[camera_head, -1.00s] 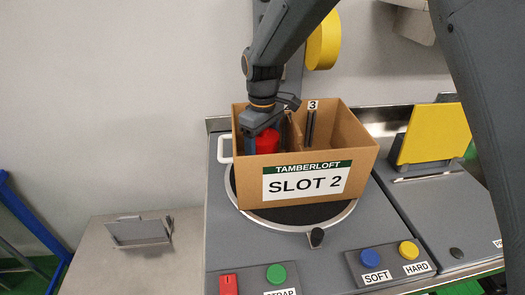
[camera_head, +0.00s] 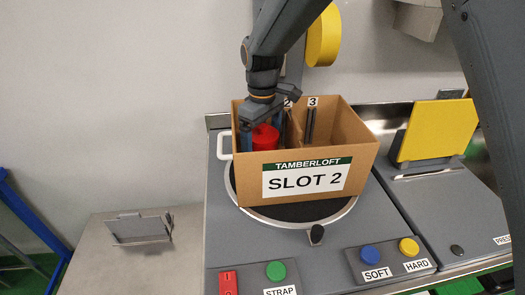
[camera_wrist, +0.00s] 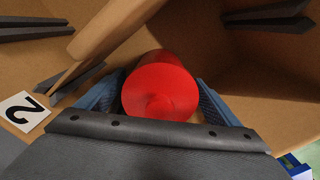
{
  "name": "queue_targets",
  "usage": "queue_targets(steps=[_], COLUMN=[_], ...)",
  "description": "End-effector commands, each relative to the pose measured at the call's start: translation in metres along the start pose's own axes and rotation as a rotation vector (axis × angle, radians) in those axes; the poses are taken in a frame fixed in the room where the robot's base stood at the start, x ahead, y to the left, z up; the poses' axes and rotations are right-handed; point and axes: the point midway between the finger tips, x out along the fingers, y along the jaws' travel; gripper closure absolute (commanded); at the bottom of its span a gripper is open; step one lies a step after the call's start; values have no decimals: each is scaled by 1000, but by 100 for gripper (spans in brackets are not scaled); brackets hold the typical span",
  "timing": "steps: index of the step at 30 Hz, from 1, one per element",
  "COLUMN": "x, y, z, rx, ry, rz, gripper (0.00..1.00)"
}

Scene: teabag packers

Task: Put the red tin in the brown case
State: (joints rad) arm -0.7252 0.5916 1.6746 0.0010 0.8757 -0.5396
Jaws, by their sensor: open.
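The brown case (camera_head: 362,161) is an open cardboard box labelled "TAMBERLOFT" and "SLOT 2", standing on a round dark turntable. The red tin (camera_head: 265,137) is inside its left part, partly hidden by the front wall and my gripper. My gripper (camera_head: 262,128) reaches down into the left part of the case, with its fingers on either side of the tin. In the wrist view the tin (camera_wrist: 160,85) sits between the two blue fingers, which are open. Cardboard walls surround it. Whether the tin touches the case floor is hard to tell.
Inside the case are a divider and tags "2" (camera_wrist: 22,112) and "3" (camera_head: 313,102). The case's right part looks empty. A green button (camera_head: 276,271), blue button (camera_head: 370,254) and yellow button (camera_head: 409,246) lie in front. A yellow panel (camera_head: 437,131) stands to the right.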

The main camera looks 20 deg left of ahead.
Motion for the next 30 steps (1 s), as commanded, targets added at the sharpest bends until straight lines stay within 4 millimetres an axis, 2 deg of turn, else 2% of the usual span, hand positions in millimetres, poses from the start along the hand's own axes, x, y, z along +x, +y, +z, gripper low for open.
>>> queue_targets(steps=[9, 15, 21, 30], x=[-64, -93, -104, -105], y=[1, 0, 0, 0], z=[-1, -1, 0, 0], rx=[0, 0, 0, 0], ry=[4, 2, 0, 0], rz=[2, 1, 0, 0], gripper=[14, 14, 14, 14])
